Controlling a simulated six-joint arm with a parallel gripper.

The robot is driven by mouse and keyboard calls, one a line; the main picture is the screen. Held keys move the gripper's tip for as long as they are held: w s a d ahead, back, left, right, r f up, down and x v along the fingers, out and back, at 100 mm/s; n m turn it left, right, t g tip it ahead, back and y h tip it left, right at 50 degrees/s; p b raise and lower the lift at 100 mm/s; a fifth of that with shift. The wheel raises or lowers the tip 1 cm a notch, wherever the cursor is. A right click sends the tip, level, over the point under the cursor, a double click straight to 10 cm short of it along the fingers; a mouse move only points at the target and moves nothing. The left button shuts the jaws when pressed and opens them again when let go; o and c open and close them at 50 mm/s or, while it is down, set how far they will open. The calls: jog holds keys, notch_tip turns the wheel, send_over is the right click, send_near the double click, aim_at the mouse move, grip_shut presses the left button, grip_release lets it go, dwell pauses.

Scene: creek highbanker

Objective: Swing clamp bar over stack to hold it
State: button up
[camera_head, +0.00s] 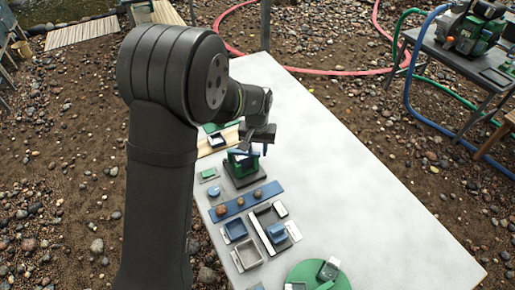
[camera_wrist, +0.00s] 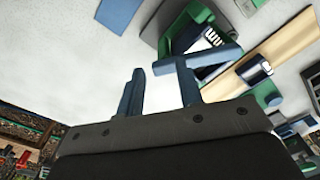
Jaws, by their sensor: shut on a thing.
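My gripper (camera_wrist: 160,75) shows two blue fingers in the wrist view. The end of a blue clamp bar (camera_wrist: 218,55) lies between the fingertips, and the gripper is shut on it. The bar reaches right across the near edge of a green fixture (camera_wrist: 185,32) on a dark base. A dark part with white stripes (camera_wrist: 212,38) shows inside the fixture; I cannot tell whether it is the stack. In the head view the green fixture (camera_head: 243,165) stands on the white table, below my gripper (camera_head: 252,146). The contact is too small to see there.
A blue strip with round pieces (camera_head: 246,201), small trays (camera_head: 246,255) and a green disc (camera_head: 318,276) lie nearer on the table (camera_head: 370,200). A wooden board (camera_wrist: 270,55) is beside the fixture. The table's right side is clear. A side bench (camera_head: 470,65) holds a machine.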

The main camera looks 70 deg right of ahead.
jog(key=shift+s+a+f, duration=0.1)
jog(key=shift+a+f, duration=0.25)
jog(key=shift+f, duration=0.4)
jog(key=shift+m, duration=1.2)
jog(key=shift+o, duration=0.5)
jog(key=shift+d+r, duration=0.15)
jog(key=shift+r, duration=1.7)
jog(key=shift+d+r, duration=0.1)
jog(key=shift+r, duration=1.7)
jog(key=shift+f, duration=0.1)
